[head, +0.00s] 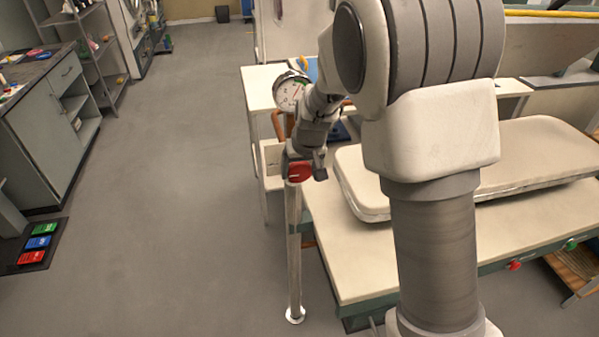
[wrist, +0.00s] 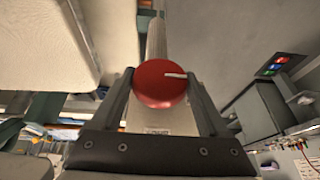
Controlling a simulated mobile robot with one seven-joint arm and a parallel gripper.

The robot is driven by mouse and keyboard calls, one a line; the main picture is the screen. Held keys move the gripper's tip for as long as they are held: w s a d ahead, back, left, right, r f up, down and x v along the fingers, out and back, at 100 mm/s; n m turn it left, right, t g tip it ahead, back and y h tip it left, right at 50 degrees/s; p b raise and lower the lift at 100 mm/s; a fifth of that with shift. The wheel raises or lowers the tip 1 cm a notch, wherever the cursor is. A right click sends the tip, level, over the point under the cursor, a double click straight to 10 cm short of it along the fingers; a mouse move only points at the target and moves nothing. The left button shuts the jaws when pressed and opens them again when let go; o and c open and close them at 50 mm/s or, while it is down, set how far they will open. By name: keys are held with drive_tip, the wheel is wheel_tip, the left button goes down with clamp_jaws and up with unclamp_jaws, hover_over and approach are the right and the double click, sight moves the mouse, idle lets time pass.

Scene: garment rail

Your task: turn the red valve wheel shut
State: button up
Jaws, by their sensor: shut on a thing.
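The red valve wheel (head: 300,171) sits on a pale upright post (head: 294,250) that stands on the floor. In the wrist view the wheel (wrist: 158,90) is a round red disc with a white line running from near its middle toward the right. My gripper (wrist: 161,82) has one dark finger on each side of the wheel and is shut on it. In the head view my gripper (head: 304,160) reaches the wheel from above, and my arm hides part of it. A round white gauge (head: 290,91) shows above the wheel; its reading is too small to tell.
A cream table (head: 365,270) with a padded board (head: 530,150) stands right of the post. A grey cabinet (head: 50,130) and a dark mat (head: 40,245) with coloured pads are at the left. The floor between (head: 180,200) is clear.

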drive_tip(key=shift+d+f+b, duration=0.1)
drive_tip(key=shift+f+b, duration=0.1)
drive_tip(key=shift+b, duration=0.3)
drive_tip(key=y+b, duration=0.1)
drive_tip(key=b, duration=0.1)
drive_tip(key=y+b, duration=0.1)
drive_tip(key=b, duration=0.2)
drive_tip(key=shift+d+f+m, duration=0.15)
drive_tip(key=shift+f+m, duration=0.05)
drive_tip(key=shift+m, duration=0.1)
drive_tip(key=m+g+y+b, duration=0.1)
drive_tip(key=y+b, duration=0.3)
drive_tip(key=b, duration=0.4)
drive_tip(key=shift+w+y, duration=0.1)
drive_tip(key=shift+y, duration=0.3)
drive_tip(key=m+y+b, duration=0.1)
drive_tip(key=y+b, duration=0.4)
drive_tip(key=shift+d+b, duration=0.1)
drive_tip(key=shift+b, duration=0.2)
drive_tip(key=m+y+b, duration=0.1)
drive_tip(key=y+b, duration=0.2)
drive_tip(key=y, duration=0.1)
drive_tip(key=shift+m, duration=0.4)
drive_tip(key=shift+r+y, duration=0.1)
drive_tip(key=shift+y, duration=0.2)
